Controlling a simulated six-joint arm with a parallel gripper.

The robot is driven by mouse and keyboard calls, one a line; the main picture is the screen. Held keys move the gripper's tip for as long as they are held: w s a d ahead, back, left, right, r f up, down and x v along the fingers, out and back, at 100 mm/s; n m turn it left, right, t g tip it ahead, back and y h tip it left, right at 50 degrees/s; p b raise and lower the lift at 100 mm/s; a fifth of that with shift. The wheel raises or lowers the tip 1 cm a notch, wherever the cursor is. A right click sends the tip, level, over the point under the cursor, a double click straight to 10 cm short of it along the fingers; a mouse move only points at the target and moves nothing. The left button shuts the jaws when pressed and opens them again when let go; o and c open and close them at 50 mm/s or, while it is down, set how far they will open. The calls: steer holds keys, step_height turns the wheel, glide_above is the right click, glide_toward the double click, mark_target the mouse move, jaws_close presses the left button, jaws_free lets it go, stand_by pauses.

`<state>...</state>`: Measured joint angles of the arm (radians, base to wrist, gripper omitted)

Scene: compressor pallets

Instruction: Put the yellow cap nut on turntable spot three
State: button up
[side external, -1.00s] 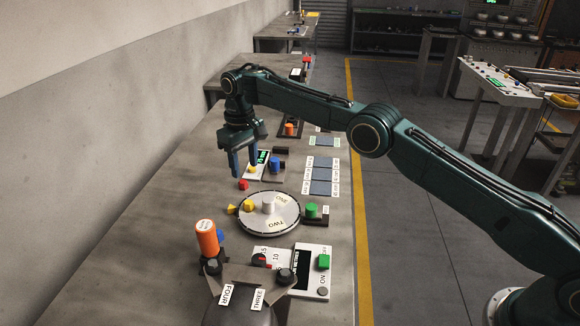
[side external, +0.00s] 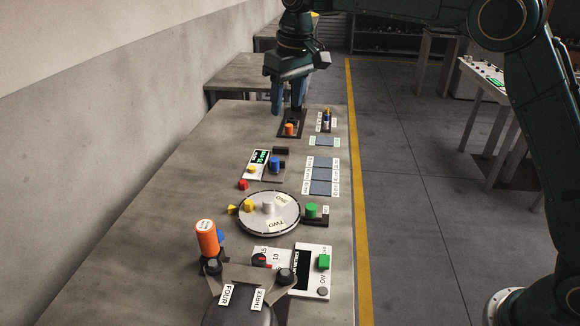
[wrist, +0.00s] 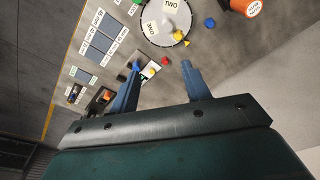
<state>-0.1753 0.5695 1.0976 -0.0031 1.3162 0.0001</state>
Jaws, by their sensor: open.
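The grey turntable (side external: 268,226) has a pale knob (side external: 268,208) at its centre and readable labels ONE and TWO; I cannot read a THREE on it. A yellow piece (side external: 249,205) sits at its left edge, with a yellow pointed piece (side external: 232,209) just outside the rim. Another small yellow piece (side external: 252,170) is at the white display unit. I cannot tell which yellow piece is the cap nut. My gripper (side external: 287,109) is open and empty, pointing down above the far end of the bench. In the wrist view my gripper (wrist: 160,68) shows its two fingers apart.
An orange part (side external: 289,129) in a dark holder is just below my gripper. A blue part (side external: 274,165), a red piece (side external: 243,185) and a green part (side external: 311,211) stand around the turntable. An orange bottle (side external: 207,238) stands nearer. The bench's left side is clear.

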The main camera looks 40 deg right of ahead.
steer(key=s+d+r+m+t, duration=0.1)
steer(key=s+d+r, duration=0.3)
steer(key=s, duration=0.6)
steer(key=s+d+r+t, duration=0.1)
steer(key=s+d+r, duration=0.2)
steer(key=s, duration=0.7)
steer(key=s+d+f, duration=0.1)
steer(key=s+f, duration=0.1)
steer(key=s, duration=0.4)
steer(key=s+d+f+t, duration=0.1)
steer(key=s+f, duration=0.2)
steer(key=s, duration=0.3)
steer(key=s+d+f+m, duration=0.1)
steer(key=s+f, duration=0.2)
steer(key=s, duration=0.3)
steer(key=shift+t, duration=0.4)
